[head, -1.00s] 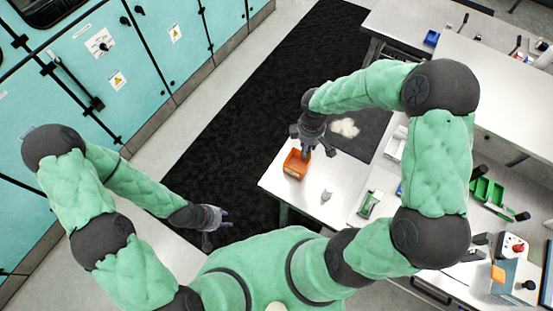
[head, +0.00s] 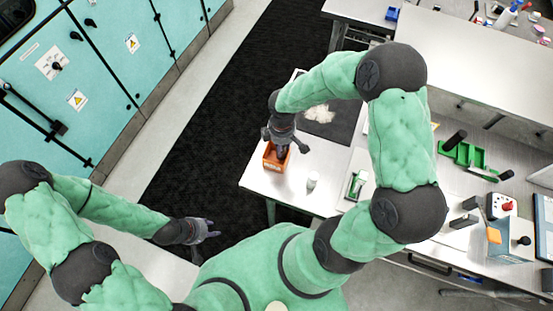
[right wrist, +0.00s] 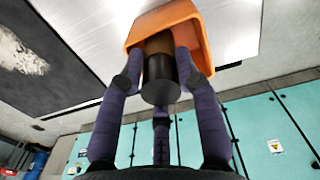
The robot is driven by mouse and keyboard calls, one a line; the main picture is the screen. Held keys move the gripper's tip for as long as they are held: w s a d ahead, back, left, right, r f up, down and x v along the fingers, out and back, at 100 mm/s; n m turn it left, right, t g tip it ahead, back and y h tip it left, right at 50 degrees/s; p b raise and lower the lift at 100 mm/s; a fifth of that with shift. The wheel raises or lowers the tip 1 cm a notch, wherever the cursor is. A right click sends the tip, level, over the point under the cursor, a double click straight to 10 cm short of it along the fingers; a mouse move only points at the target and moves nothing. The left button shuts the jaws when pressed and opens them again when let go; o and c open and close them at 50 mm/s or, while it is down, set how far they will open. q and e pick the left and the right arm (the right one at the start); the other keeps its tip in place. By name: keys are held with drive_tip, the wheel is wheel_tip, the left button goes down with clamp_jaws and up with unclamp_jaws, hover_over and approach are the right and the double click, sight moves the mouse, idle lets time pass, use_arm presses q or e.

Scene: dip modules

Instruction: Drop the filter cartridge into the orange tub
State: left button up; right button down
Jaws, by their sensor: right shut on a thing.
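The orange tub (head: 271,165) stands near the left end of the light table. In the right wrist view the tub (right wrist: 204,34) is just beyond my fingers. My right gripper (head: 281,149) is at the tub, its fingers partly hiding the opening. It is shut on the filter cartridge (right wrist: 160,84), a dark cylinder with a brown far part. The cartridge's far end overlaps the tub in the right wrist view; I cannot tell how deep it reaches. In the head view the cartridge is hidden. My left gripper (head: 212,230) is open and empty, away from the table.
A small white cup (head: 313,180) stands right of the tub. A green and white item (head: 356,185) lies on a tray farther right. A dark mat with a whitish patch (head: 320,113) lies behind. Green bins (head: 465,154) are at the right.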

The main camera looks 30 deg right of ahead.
drive_tip(key=c, duration=0.8)
unclamp_jaws()
drive_tip(key=shift+r, duration=0.1)
wheel_tip(320, 180, up, 12)
